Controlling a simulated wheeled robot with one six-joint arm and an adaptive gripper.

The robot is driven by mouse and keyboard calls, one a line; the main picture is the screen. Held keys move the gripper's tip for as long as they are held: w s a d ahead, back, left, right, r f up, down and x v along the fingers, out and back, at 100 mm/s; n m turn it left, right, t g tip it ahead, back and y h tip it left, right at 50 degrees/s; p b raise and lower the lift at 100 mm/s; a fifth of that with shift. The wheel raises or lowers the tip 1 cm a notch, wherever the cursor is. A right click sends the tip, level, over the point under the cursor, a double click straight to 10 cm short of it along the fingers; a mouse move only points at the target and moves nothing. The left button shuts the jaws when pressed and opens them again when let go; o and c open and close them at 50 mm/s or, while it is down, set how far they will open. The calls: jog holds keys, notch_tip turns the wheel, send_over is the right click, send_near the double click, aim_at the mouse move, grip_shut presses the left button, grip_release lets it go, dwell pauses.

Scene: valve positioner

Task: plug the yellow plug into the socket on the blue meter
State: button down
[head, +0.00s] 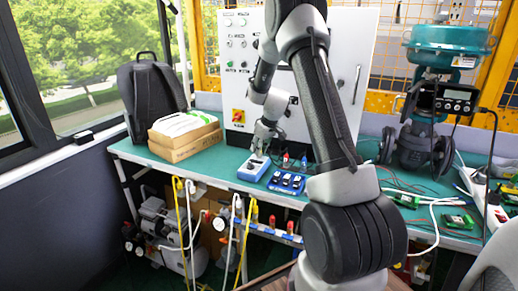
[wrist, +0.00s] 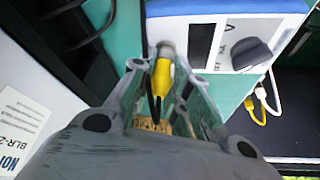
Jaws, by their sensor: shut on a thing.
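The blue meter (head: 253,168) lies on the green bench top, with a pale face and a blue edge. In the wrist view the meter (wrist: 225,8) fills the top, with a dark knob and a dark display on its face. My gripper (wrist: 167,74) is shut on the yellow plug (wrist: 163,76). The plug's grey tip points at the near left part of the meter's face. Whether it sits in the socket cannot be told, as the tip covers that spot. In the head view my gripper (head: 260,150) is right over the meter; the plug is too small to make out.
A blue tray (head: 287,182) with several dark parts stands right of the meter. Cardboard boxes (head: 184,138) lie to the left, and a control cabinet (head: 240,70) stands behind. A teal valve actuator (head: 446,50) is at the right. Yellow and white leads (head: 180,215) hang off the front edge.

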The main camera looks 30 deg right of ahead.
jog(key=shift+f, duration=0.1)
jog(key=c, duration=1)
grip_release()
jog(key=shift+o, duration=0.2)
jog(key=v, duration=0.7)
